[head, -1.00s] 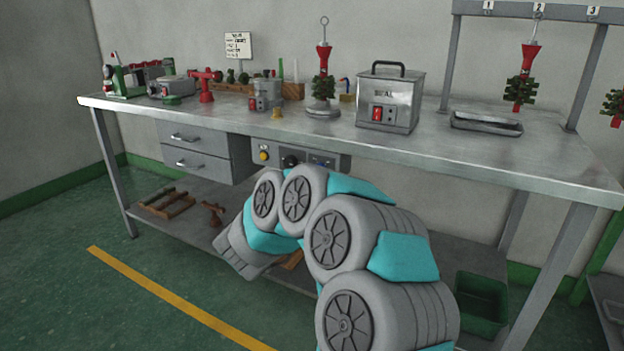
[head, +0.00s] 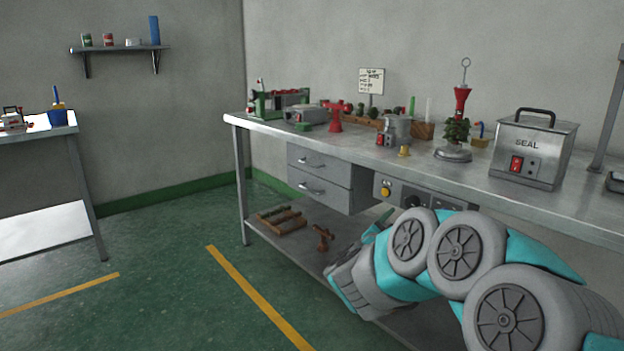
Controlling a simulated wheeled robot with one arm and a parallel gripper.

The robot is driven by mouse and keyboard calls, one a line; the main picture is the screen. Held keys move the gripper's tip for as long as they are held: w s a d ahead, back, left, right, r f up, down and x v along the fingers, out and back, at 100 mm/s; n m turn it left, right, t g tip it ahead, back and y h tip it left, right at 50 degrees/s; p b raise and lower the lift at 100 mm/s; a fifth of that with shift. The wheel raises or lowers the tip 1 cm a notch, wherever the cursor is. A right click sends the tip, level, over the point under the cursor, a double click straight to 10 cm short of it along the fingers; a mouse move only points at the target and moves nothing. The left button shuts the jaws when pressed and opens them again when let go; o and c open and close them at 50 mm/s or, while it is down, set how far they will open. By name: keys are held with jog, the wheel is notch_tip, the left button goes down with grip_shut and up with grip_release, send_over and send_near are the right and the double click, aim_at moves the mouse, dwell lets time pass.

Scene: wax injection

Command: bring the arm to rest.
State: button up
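My arm (head: 458,252) is folded in front of the steel workbench (head: 470,176), below the level of its top. Its grey and teal links run from the lower right to the middle of the head view. The far end of the arm (head: 352,285) points down and left beside the bench's lower shelf. The gripper's fingers are not clearly visible, so I cannot see whether they hold anything.
On the bench stand a SEAL box (head: 530,150), a wax tree on a stand (head: 456,135) and a red tool (head: 335,118). Drawers (head: 318,178) hang below. Another table (head: 40,130) stands left. Green floor (head: 170,260) between the tables is clear.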

jog(key=s+a+n+y, duration=0.2)
jog(key=a+n+y, duration=0.5)
jog(key=a+y, duration=0.45)
jog(key=s+a+f+n+g+y, duration=0.1)
jog(key=s+a+f+n+g, duration=0.1)
jog(key=s+a, duration=0.3)
jog(key=s+a+f+n+g+y, duration=0.2)
jog(key=s+a+n, duration=0.15)
jog(key=s, duration=0.25)
jog(key=s+d+f+g+h, duration=0.1)
jog(key=s+d+f+g, duration=0.1)
jog(key=s, duration=1)
jog(key=s+d+f+n+g+h, duration=0.1)
jog(key=s+d+f+g, duration=0.2)
jog(key=s, duration=0.9)
jog(key=s+d+f+n+g+h, duration=0.1)
jog(key=s+d+f+g, duration=0.2)
jog(key=s, duration=0.9)
jog(key=d+g, duration=0.3)
jog(key=g, duration=0.1)
jog(key=shift+s+h, duration=0.2)
jog(key=shift+h, duration=0.15)
